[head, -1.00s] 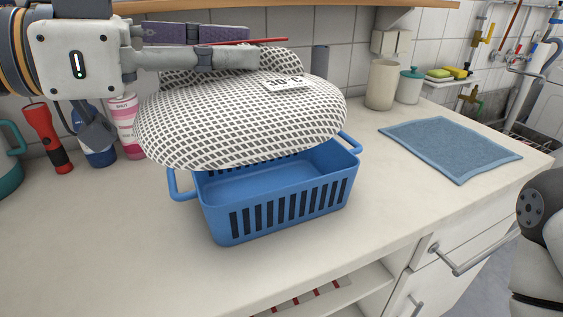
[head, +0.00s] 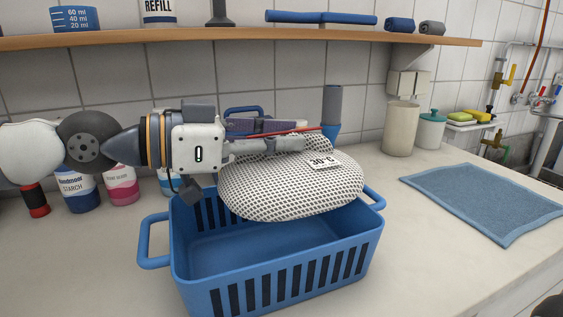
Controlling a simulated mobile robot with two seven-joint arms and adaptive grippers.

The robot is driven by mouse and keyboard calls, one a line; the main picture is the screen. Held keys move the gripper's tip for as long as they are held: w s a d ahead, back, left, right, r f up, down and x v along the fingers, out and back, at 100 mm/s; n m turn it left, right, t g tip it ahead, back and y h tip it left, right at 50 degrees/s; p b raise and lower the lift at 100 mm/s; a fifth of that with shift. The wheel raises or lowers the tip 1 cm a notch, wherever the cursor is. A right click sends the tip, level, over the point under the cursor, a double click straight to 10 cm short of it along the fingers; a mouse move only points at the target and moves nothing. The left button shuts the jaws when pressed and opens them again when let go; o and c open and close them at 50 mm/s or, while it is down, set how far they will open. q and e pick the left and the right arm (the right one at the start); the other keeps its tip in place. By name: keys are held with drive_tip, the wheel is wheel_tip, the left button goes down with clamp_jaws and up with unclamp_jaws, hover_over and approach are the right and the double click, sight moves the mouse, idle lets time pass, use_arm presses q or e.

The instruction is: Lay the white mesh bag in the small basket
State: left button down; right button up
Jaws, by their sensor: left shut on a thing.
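The white mesh bag (head: 280,190), with a black grid pattern and a "30°C" label, hangs from my left gripper (head: 300,142). The gripper is shut on the bag's upper edge. The bag is over the back right part of the small blue basket (head: 270,284), and its lower edge overlaps the basket's opening in the head view; I cannot tell whether they touch. The basket has slotted sides and two loop handles, and its visible floor is empty. My right gripper is not in view.
A blue towel (head: 482,200) lies flat at the right. A cream cup (head: 401,130) and a lidded jar (head: 431,130) stand at the back. Starch (head: 80,190) and pink (head: 121,186) bottles and a red torch (head: 36,200) stand at the left. A wooden shelf (head: 200,40) runs above.

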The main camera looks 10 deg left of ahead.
sight(280, 163)
use_arm(q)
wheel_tip(280, 163, down, 2)
drive_tip(key=shift+f, duration=0.1)
drive_tip(key=shift+f, duration=0.55)
drive_tip(key=shift+f, duration=0.1)
drive_tip(key=c, duration=1.5)
unclamp_jaws()
